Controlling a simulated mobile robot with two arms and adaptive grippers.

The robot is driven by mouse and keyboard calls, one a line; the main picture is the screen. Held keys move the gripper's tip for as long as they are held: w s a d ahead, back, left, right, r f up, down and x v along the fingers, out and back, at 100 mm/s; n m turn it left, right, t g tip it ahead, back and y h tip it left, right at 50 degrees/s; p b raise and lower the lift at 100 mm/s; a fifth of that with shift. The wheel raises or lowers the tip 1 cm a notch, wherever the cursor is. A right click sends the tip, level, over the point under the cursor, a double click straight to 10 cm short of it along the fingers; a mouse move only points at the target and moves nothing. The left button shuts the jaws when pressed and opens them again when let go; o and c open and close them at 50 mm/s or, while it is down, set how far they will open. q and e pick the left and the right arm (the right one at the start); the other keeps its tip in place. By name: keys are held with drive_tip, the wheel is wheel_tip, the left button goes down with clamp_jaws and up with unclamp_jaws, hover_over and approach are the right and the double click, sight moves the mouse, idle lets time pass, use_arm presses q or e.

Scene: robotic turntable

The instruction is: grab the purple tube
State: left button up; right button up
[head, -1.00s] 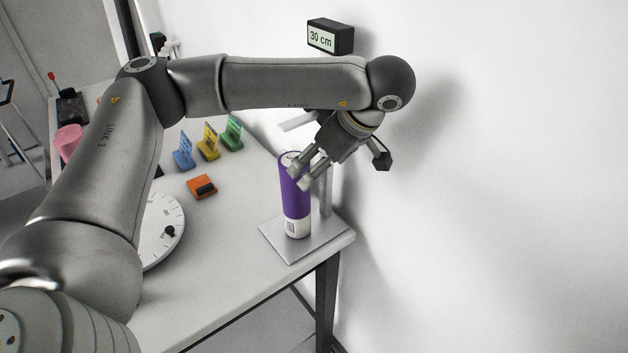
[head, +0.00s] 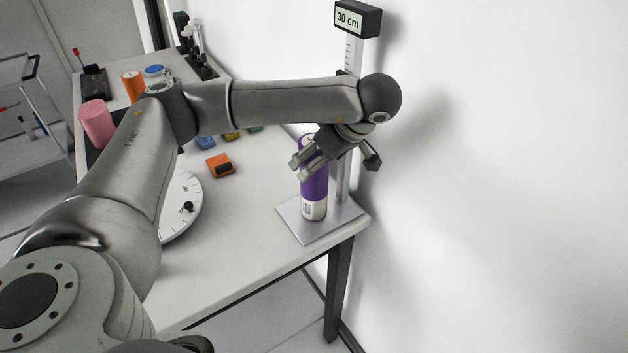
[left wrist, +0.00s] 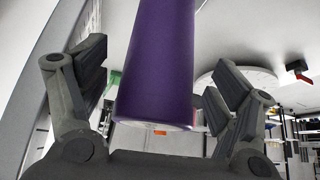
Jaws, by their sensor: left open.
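The purple tube (head: 315,187) stands upright with a white labelled lower end on the grey base plate (head: 303,230) of a height gauge. My left gripper (head: 302,165) is at the tube's upper part, its fingers crossing in front of it in the head view. In the left wrist view the tube (left wrist: 160,60) lies between the two spread fingers of my left gripper (left wrist: 155,88). Gaps show on both sides, so the gripper is open and not closed on the tube. My right gripper is not in view.
The gauge's post (head: 344,180) with a "30 cm" display (head: 357,19) stands right behind the tube, close to the wall. An orange block (head: 220,165) and a white dial (head: 182,210) lie to the left. The table's front edge is near.

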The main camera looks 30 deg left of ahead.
use_arm(q)
drive_tip(key=shift+x, duration=1.25)
drive_tip(key=shift+w, duration=0.1)
drive_tip(key=c, duration=1.8)
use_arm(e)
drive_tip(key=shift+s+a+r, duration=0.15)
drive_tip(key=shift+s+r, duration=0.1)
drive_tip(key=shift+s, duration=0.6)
use_arm(q)
drive_tip(key=shift+r, duration=0.1)
